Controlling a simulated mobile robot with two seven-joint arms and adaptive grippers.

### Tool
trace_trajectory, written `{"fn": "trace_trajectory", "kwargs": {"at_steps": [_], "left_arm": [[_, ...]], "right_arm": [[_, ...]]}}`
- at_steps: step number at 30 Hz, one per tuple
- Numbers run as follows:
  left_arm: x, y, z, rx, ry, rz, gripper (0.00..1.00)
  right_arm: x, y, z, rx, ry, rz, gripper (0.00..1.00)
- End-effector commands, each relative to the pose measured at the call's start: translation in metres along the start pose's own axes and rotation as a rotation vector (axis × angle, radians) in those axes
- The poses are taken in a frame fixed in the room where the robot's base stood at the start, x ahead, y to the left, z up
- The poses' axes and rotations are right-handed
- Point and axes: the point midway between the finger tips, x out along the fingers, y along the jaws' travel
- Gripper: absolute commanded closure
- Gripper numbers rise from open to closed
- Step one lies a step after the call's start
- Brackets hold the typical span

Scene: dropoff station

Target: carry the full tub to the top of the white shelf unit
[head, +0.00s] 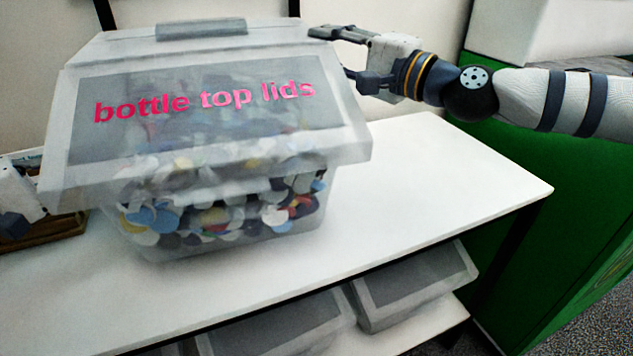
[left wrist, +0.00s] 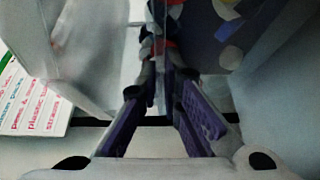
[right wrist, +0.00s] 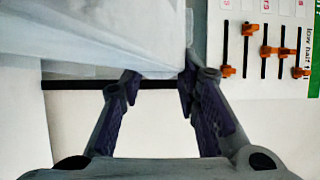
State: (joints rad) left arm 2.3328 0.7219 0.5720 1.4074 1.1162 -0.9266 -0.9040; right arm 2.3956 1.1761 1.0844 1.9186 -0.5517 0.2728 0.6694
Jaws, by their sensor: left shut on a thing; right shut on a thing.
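The full tub (head: 225,225) is clear plastic, packed with coloured bottle tops, under a grey lid marked "bottle top lids". It is upright over the white top of the shelf unit (head: 430,165); I cannot tell whether its base touches. My right gripper (head: 336,55) is shut on the tub's right side, near the lid's back corner; the right wrist view shows its fingers (right wrist: 160,72) at the pale plastic. My left gripper (left wrist: 158,78) is shut on the tub's left side, with bottle tops showing beyond it. In the head view only part of it shows, at the left edge.
A brown wooden tray (head: 45,232) lies on the top at the left, close to the tub. More lidded tubs (head: 415,285) are on the shelf below. A green unit (head: 560,215) stands at the right. The top is clear right of the tub.

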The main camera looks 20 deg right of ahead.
Motion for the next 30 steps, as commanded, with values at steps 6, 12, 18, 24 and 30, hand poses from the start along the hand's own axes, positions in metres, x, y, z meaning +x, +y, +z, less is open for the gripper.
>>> {"fn": "trace_trajectory", "kwargs": {"at_steps": [6,12,18,24,30], "left_arm": [[0.004,0.001,0.004,0.007,-0.014,0.021,1.00],[0.004,-0.007,0.005,0.005,-0.014,0.016,0.80],[0.004,-0.008,0.005,0.005,-0.014,0.015,0.73],[0.004,-0.008,0.005,0.004,-0.013,0.015,0.73],[0.004,-0.009,0.005,0.004,-0.013,0.013,0.43]], "right_arm": [[0.000,0.009,0.009,-0.008,-0.022,0.005,1.00],[0.000,0.018,0.009,-0.005,-0.023,0.010,0.57],[0.000,0.017,0.009,-0.002,-0.023,0.009,0.50],[0.000,0.016,0.009,-0.001,-0.023,0.008,0.50],[0.000,0.016,0.009,-0.001,-0.023,0.007,0.50]]}}
